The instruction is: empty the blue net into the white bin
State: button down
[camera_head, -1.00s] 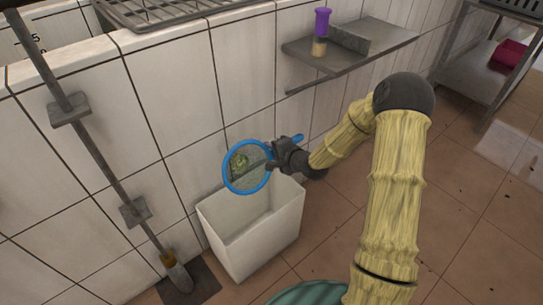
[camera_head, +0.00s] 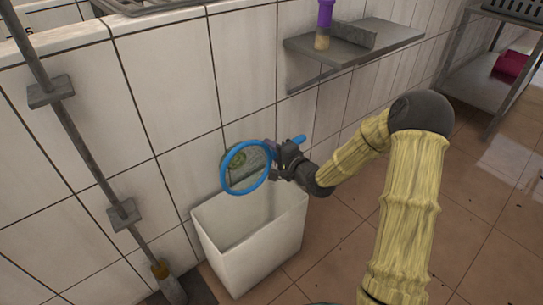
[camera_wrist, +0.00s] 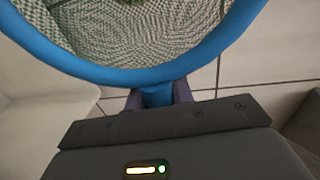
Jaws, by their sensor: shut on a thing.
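The blue net (camera_head: 224,178) is a hoop with a pale mesh, held above the white bin (camera_head: 262,255). Its hoop is tilted, with its face turned toward the camera. Some green stuff (camera_head: 236,158) shows in the mesh; a little green also shows at the top of the wrist view. My gripper (camera_head: 277,158) is shut on the net's handle near the hoop. In the wrist view the blue rim (camera_wrist: 150,76) fills the top, with the handle between my fingers. The bin stands open on the floor by the tiled wall; the part of its inside that shows looks empty.
A grey wall shelf (camera_head: 385,42) with a purple-topped container (camera_head: 325,16) is above and to the right of my gripper. A slanted pole (camera_head: 90,155) runs down the wall at left. A metal rack (camera_head: 470,75) stands far right. Tiled floor is open at right.

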jog(key=shift+d+r+t+y+b, duration=0.1)
jog(key=shift+r+t+y+b, duration=0.1)
jog(key=shift+t+y+b, duration=0.9)
jog(key=shift+a+r+t+y+b, duration=0.2)
jog(key=shift+t+b, duration=0.5)
jog(key=shift+b, duration=1.1)
jog(key=shift+d+r+t+y+b, duration=0.25)
jog(key=shift+t+y+b, duration=0.25)
jog(key=shift+t+b, duration=0.7)
jog(key=shift+g, duration=0.3)
jog(key=shift+r, duration=0.1)
jog(key=shift+d+r+h+p, duration=0.15)
jog(key=shift+d+h+p, duration=0.3)
jog(key=shift+p, duration=0.8)
jog(key=s+d+r+m+t+h+p, duration=0.2)
jog(key=s+d+h+p, duration=0.3)
jog(key=p, duration=1.7)
jog(key=s+d+m, duration=0.1)
jog(key=s+d, duration=0.1)
jog(key=d, duration=0.1)
jog(key=shift+s+r+t, duration=0.15)
jog(key=shift+r+t, duration=0.2)
jog(key=shift+t, duration=0.05)
